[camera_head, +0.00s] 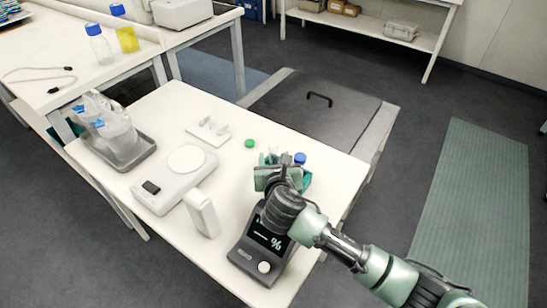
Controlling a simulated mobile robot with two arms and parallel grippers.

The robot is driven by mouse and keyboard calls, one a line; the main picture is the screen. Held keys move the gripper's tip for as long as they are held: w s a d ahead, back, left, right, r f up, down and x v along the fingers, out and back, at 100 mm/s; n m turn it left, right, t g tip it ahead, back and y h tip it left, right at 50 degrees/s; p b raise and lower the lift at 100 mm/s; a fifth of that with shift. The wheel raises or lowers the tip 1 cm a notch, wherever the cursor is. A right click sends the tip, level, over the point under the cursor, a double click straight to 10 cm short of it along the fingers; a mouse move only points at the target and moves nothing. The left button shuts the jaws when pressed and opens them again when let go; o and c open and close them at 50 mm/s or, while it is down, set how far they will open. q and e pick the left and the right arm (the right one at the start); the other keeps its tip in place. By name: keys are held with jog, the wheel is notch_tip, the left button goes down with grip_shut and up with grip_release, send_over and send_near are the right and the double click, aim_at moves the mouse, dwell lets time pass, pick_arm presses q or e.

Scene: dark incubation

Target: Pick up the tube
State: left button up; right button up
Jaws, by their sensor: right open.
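My right gripper (272,172) is over the far right part of the white table, its jaws open. A blue cap (300,158) shows just beyond and to the right of it, probably on top of a tube. A teal holder or rack (305,177) shows in part behind the gripper. A small pale upright piece by the gripper is too small to name. The tube's body is mostly hidden by my gripper and wrist. My left gripper is not in view.
A dark device with a display (262,246) stands under my right wrist. A white scale (175,180), a white box (202,213), a green cap (249,143), a white stand (208,131) and a grey tray with bottles (150,150) share the table (235,110).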

aim_at(274, 154)
jog(key=shift+w+f, duration=0.15)
jog(key=shift+w, duration=0.3)
jog(key=x, duration=0.3)
jog(key=shift+f, duration=0.1)
jog(key=shift+x, duration=0.8)
jog(key=c, duration=1)
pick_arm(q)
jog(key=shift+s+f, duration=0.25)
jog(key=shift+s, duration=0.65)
pick_arm(e)
grip_shut()
